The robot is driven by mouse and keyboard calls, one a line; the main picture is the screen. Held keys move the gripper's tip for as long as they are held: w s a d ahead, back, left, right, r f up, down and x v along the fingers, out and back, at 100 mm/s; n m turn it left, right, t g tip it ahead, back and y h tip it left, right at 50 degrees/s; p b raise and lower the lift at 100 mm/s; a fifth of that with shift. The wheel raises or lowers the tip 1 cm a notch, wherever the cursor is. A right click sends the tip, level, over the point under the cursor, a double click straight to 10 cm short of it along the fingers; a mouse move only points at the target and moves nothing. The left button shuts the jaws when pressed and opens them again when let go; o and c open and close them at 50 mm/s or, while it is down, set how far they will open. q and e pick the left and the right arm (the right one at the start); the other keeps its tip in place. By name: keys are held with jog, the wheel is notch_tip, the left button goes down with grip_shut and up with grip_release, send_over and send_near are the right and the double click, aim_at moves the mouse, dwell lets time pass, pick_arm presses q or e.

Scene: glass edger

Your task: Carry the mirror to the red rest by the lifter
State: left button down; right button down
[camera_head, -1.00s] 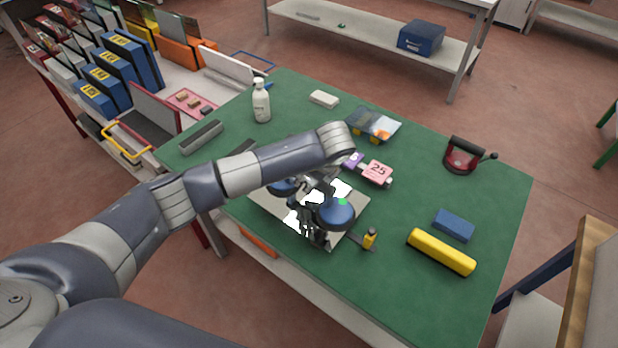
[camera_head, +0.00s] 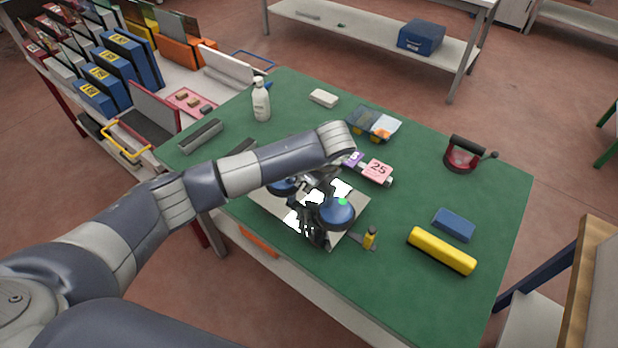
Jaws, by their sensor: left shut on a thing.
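The mirror (camera_head: 268,208) is a pale square plate near the left front edge of the green table, with bright white reflections on it. A lifter (camera_head: 337,214) with two round blue cups, one bearing a green dot, is on the mirror. My left gripper (camera_head: 312,212) is over the middle of the mirror, shut on the lifter between the cups; my arm and fingers hide most of the handle. The mirror looks flat; I cannot tell whether it touches the table. My right gripper is out of view.
On the table (camera_head: 400,305) are a yellow bar (camera_head: 441,251), a blue block (camera_head: 454,224), a red tool with black handle (camera_head: 463,155), a clear box (camera_head: 373,123), a white bottle (camera_head: 261,101) and a small yellow-handled tool (camera_head: 370,238). A loaded rack (camera_head: 190,80) stands left.

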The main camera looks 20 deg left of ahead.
pick_arm(q)
jog(key=shift+w, duration=0.1)
jog(key=c, duration=1.2)
grip_release()
jog(key=shift+s+f, duration=0.25)
jog(key=shift+s, duration=0.05)
jog(key=shift+d+r, duration=0.15)
jog(key=shift+r, duration=0.2)
jog(key=v, duration=1.1)
jog(key=shift+d+r, duration=0.1)
jog(key=shift+r, duration=0.2)
